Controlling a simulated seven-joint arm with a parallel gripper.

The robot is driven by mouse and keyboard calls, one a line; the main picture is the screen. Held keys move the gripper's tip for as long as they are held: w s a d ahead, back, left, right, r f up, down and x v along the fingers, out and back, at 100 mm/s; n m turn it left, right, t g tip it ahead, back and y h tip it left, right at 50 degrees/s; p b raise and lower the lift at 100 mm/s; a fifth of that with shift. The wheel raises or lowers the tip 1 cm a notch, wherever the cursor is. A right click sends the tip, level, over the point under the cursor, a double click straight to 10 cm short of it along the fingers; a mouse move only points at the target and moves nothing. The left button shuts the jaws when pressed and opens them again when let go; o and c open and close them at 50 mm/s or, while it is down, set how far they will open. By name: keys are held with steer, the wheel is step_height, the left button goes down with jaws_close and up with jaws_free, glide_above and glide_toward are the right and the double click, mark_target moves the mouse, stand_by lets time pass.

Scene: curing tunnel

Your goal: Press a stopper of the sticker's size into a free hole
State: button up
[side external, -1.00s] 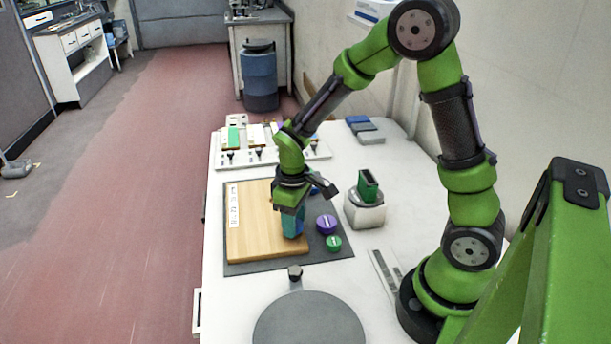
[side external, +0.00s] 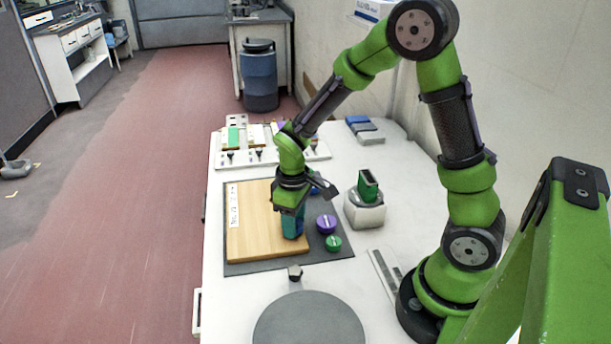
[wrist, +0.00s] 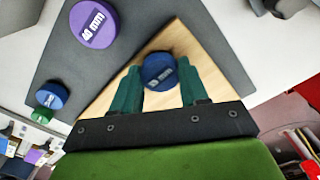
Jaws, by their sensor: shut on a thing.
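My gripper (wrist: 158,90) is shut on a blue stopper (wrist: 160,72), which sits between its teal fingers. Its top print is too small to read. In the side view my gripper (side external: 293,226) points down at the right part of the wooden board (side external: 255,232). I cannot tell whether the stopper is in a hole; no free hole shows. A white label strip (side external: 233,205) with unreadable print lies along the board's left edge. A purple stopper (side external: 326,224), marked 40 mm in the wrist view (wrist: 93,25), and a green stopper (side external: 333,243) stand on the grey mat.
The grey mat (side external: 250,268) lies under the board. A white pedestal with a green block (side external: 368,187) stands to the right. A rack with small black knobs (side external: 285,157) is behind. A round grey plate (side external: 308,325) and a dark knob (side external: 295,272) are in front.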

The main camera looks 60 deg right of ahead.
steer(key=shift+f, duration=0.7)
stand_by(0.8)
steer(key=o, duration=1.5)
steer(key=shift+r, duration=3.5)
